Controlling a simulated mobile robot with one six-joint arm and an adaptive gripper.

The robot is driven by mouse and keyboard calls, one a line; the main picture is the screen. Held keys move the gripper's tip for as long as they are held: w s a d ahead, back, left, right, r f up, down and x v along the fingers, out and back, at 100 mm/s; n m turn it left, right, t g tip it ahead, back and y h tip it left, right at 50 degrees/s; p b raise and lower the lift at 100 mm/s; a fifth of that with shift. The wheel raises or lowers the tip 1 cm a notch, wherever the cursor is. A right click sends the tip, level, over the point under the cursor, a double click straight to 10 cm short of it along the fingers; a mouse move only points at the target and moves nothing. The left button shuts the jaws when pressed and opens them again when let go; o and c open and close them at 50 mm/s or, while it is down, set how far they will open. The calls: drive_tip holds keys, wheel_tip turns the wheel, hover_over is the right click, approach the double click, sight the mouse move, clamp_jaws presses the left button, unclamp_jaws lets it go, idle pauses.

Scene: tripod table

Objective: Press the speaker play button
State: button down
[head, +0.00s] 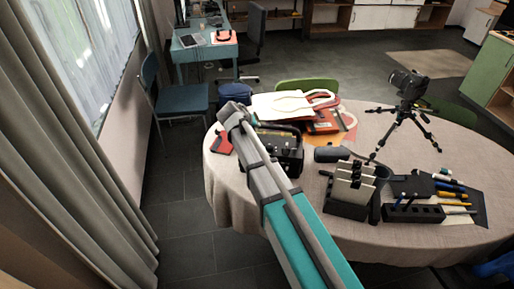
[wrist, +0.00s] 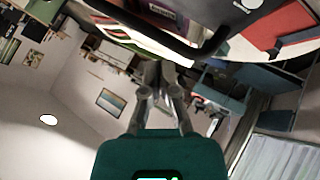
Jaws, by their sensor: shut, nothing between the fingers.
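The speaker seems to be the dark boxy device with a handle (head: 286,152) on the table, just right of my arm. My arm covers its left part, and I cannot make out a play button. In the wrist view a dark curved bar (wrist: 187,48) crosses just beyond the fingers; it may be the speaker's handle. My gripper (wrist: 157,70) is shut and empty, with its fingertips close to that bar in the picture. I cannot tell whether they touch. My gripper is not clearly seen in the head view.
The round table (head: 395,245) has a beige cloth. A white and red bag (head: 290,104) lies behind the speaker. A camera on a tripod (head: 405,85), a black card holder (head: 345,208) and a pen rack (head: 413,212) stand to the right. Curtains (head: 75,150) hang at left.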

drive_tip(key=shift+f+b, duration=4)
drive_tip(key=shift+f, duration=0.2)
drive_tip(key=shift+s+f+b, duration=0.1)
drive_tip(key=shift+f+b, duration=0.7)
drive_tip(key=shift+r, duration=0.15)
drive_tip(key=shift+r+p, duration=0.7)
drive_tip(key=shift+p, duration=0.15)
wheel_tip(320, 180, up, 5)
drive_tip(key=p, duration=0.5)
idle(0.7)
